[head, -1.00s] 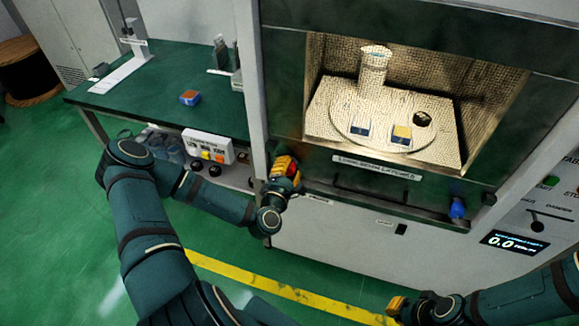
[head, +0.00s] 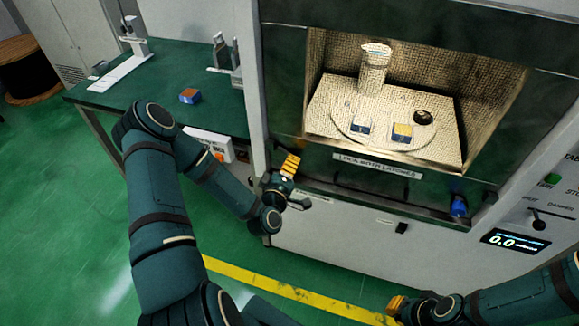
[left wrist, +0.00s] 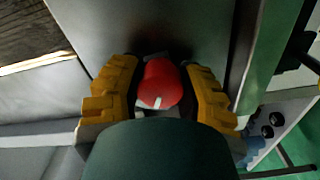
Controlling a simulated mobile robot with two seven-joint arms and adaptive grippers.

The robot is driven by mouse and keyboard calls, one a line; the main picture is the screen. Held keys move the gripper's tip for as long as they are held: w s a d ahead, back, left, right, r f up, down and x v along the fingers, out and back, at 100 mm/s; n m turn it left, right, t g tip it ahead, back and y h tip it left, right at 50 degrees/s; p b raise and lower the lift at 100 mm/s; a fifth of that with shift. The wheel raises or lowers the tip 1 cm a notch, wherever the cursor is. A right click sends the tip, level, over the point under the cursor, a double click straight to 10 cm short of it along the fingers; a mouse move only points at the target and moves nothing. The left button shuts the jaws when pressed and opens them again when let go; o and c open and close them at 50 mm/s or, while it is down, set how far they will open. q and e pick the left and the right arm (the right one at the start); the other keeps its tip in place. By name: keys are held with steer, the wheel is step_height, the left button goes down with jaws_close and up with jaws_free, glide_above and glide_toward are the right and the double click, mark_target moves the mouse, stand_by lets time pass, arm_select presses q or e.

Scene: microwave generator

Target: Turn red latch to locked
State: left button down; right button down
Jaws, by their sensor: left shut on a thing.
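The red latch (left wrist: 160,85) shows in the left wrist view as a rounded red knob with a short white mark at its lower edge. My left gripper (left wrist: 160,90) has its yellow fingers on either side of the latch and is shut on it. In the head view, my left gripper (head: 290,166) is at the lower left corner of the chamber front, and its fingers hide the latch. My right gripper (head: 397,306) shows only in part at the bottom right, away from the latch; its jaws cannot be made out.
The lit chamber (head: 328,130) holds a turntable with a cylinder and small blocks. A blue knob (head: 458,206) is at its lower right. A green-topped bench (head: 190,62) stands at the left, and a display (head: 515,242) reads 0.0. Open floor lies in front.

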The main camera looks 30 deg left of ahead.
arm_select(q)
steer(key=shift+m, duration=0.6)
steer(key=shift+a+r, duration=0.1)
steer(key=c, duration=0.5)
jaws_free()
steer(key=v, duration=0.7)
steer(key=shift+s, duration=0.25)
